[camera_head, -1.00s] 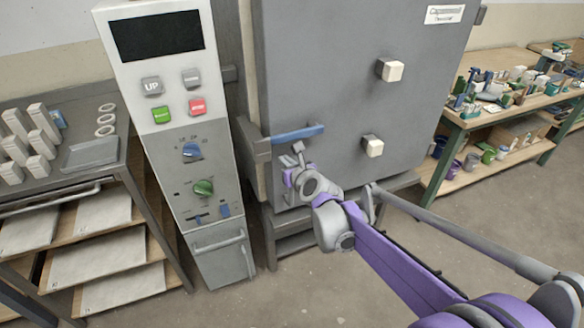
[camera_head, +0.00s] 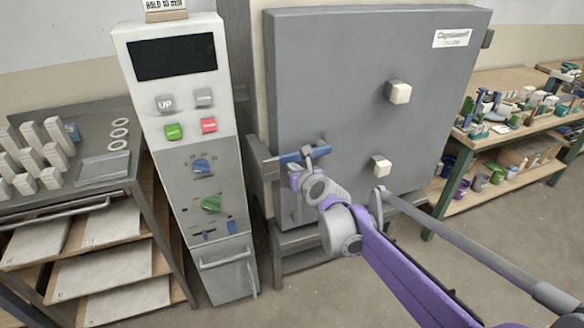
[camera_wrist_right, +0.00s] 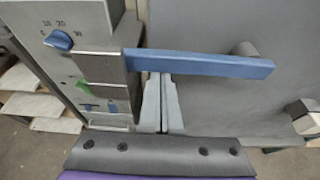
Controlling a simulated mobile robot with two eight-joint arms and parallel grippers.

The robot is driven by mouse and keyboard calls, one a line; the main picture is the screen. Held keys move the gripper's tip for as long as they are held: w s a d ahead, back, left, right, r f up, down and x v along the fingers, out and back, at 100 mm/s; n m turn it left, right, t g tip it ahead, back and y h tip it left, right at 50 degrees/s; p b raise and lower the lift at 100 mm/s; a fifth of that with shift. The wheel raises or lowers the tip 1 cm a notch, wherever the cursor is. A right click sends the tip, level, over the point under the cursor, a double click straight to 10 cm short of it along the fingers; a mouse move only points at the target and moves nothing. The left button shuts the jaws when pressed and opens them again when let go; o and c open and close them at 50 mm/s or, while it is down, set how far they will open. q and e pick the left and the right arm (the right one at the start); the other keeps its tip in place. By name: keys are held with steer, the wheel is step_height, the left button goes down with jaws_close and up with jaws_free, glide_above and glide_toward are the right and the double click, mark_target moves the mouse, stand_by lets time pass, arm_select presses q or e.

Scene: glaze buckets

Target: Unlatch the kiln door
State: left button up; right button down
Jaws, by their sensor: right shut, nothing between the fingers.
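The kiln door (camera_head: 345,80) is a large grey panel that sits shut against the kiln body. Its blue latch handle (camera_head: 290,157) sticks out roughly level at the door's lower left edge. In the right wrist view the blue handle (camera_wrist_right: 205,63) crosses the upper middle, from a grey bracket toward the right. My right gripper (camera_head: 307,152) is at the handle in the head view. In the wrist view its two fingers (camera_wrist_right: 163,100) are together and empty, with their tips at the handle's lower edge. I cannot tell whether they touch it. My left gripper is not in view.
The control panel (camera_head: 185,120) stands close to the left of the door. Two pale blocks (camera_head: 399,92) stick out from the door face. A loaded rack (camera_head: 65,195) is at the far left and a workbench (camera_head: 500,125) at the right. The floor at the lower right is clear.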

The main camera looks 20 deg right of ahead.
mark_target(298, 142)
steer(key=shift+r+m+y+p, duration=0.5)
steer(key=shift+r+m+p, duration=0.55)
steer(key=shift+r, duration=0.4)
steer(key=d+r+m+y+p, duration=0.1)
steer(key=d+r, duration=0.2)
steer(key=d+r+m+p, duration=0.1)
steer(key=d+r+m, duration=0.1)
steer(key=d+r, duration=0.1)
steer(key=d+r+m+y+p, duration=0.1)
steer(key=d+r+p, duration=0.1)
steer(key=d+r, duration=0.2)
steer(key=shift+d+m+t+y, duration=0.3)
steer(key=shift+d+m+t, duration=0.1)
steer(key=shift+d, duration=0.25)
steer(key=shift+d, duration=0.2)
steer(key=shift+a+r, duration=0.1)
